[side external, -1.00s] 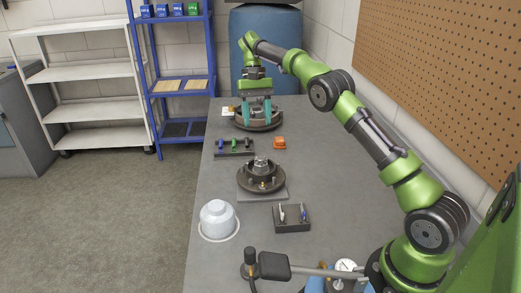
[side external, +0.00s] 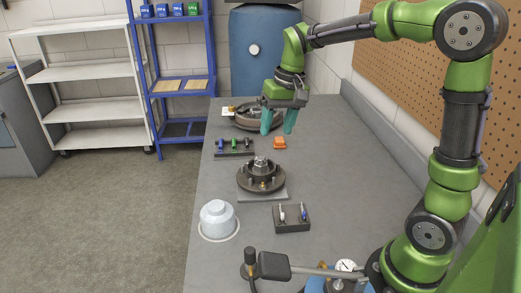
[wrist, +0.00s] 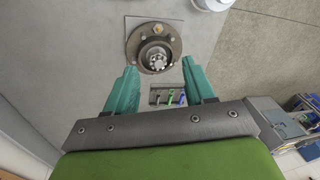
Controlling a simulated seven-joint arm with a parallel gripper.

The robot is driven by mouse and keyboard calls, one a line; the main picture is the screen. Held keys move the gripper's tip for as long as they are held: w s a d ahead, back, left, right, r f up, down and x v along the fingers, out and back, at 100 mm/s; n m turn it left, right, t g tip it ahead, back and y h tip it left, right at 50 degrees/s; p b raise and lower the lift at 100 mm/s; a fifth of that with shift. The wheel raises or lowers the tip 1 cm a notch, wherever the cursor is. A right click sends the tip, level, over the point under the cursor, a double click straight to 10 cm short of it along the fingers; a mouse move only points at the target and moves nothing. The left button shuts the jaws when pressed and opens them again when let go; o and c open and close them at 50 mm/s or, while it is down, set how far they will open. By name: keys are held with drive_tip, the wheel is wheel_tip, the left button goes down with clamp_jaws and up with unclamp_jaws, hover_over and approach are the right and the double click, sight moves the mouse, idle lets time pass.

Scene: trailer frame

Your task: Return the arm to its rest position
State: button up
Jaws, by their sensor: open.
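My gripper (side external: 279,121) has teal fingers and hangs above the far part of the grey workbench, fingers down. It is open, with nothing between its fingertips. In the wrist view the fingers of my gripper (wrist: 161,88) are spread apart. A round hub on a plate (side external: 261,177) stands at the middle of the bench, and it also shows beyond the fingers in the wrist view (wrist: 153,47). A dark drum (side external: 247,116) sits at the far end, partly hidden behind my gripper.
A pegboard (side external: 440,100) borders the right side. The bench's right part is clear.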

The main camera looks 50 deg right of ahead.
drive_tip(key=s+a+r+n+t+y, duration=0.1)
drive_tip(key=s+a+t, duration=0.4)
drive_tip(key=s, duration=0.9)
drive_tip(key=a+r, duration=0.1)
drive_tip(key=a, duration=0.2)
drive_tip(key=shift+s+n, duration=0.3)
drive_tip(key=shift+s, duration=0.1)
